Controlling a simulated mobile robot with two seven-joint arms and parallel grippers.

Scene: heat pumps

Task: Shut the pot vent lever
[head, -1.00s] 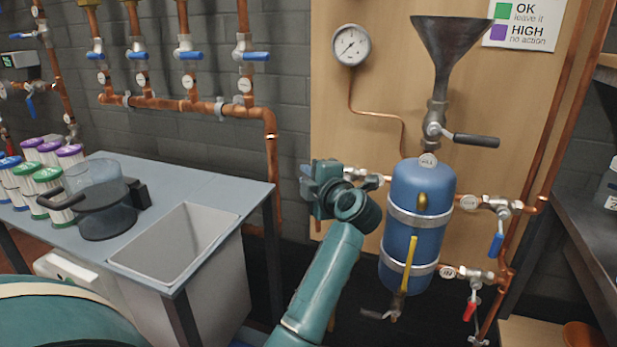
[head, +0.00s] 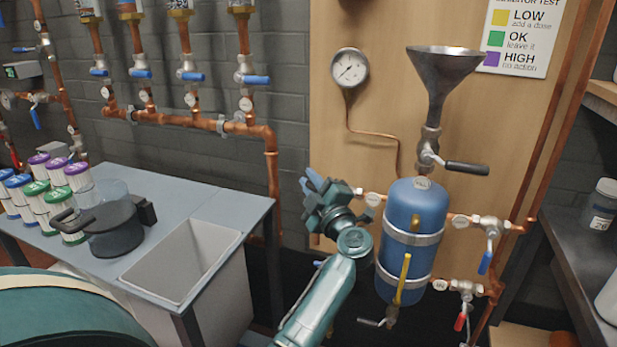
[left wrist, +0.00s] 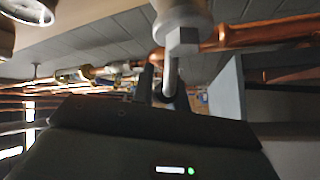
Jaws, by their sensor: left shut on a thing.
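The blue pot (head: 415,213) is strapped upright to a wooden panel. A side valve (head: 370,197) with a round tag sits on its left pipe; the tag is unreadable. My left gripper (head: 322,197) is at that valve, left of the pot. In the left wrist view a metal valve body (left wrist: 182,18) with a nut is close above, and a thin metal stem (left wrist: 169,75) runs down between the dark fingers (left wrist: 165,92). The gripper is shut on this lever. My right gripper is not in view.
A funnel (head: 440,75) with a dark-handled valve (head: 465,167) stands above the pot. Blue (head: 486,262) and red (head: 460,320) levers are at right. A table (head: 190,180) with jug and canisters stands left.

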